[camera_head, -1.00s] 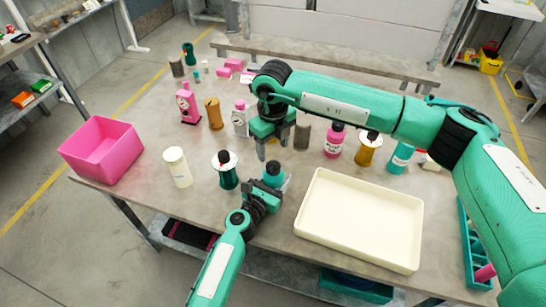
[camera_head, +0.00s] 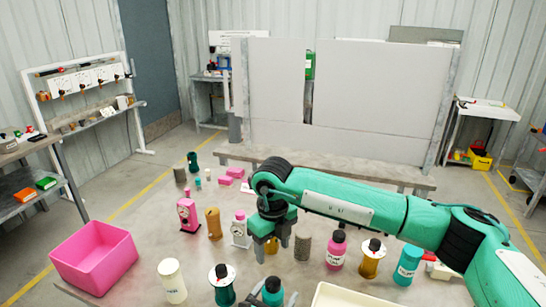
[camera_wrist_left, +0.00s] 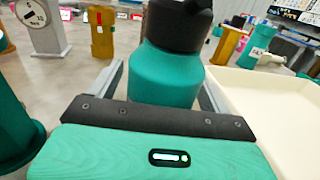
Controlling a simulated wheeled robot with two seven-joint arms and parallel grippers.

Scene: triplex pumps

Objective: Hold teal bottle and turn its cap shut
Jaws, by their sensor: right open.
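The teal bottle (camera_wrist_left: 165,75) stands upright with a black top (camera_wrist_left: 180,22) in the left wrist view. It also shows at the bottom edge of the head view (camera_head: 272,290), its lower part cut off. My left gripper (camera_head: 272,300) has one finger on each side of the bottle's body and appears shut on it; the contact itself is hard to see. My right gripper (camera_head: 272,244) is open and empty, pointing down over the table behind the teal bottle. How tightly the cap sits cannot be seen.
A dark green bottle (camera_head: 222,291) and a cream cylinder (camera_head: 172,281) stand left of the teal bottle. A cream tray (camera_head: 345,298) lies at right. A pink bin (camera_head: 95,256) is at far left.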

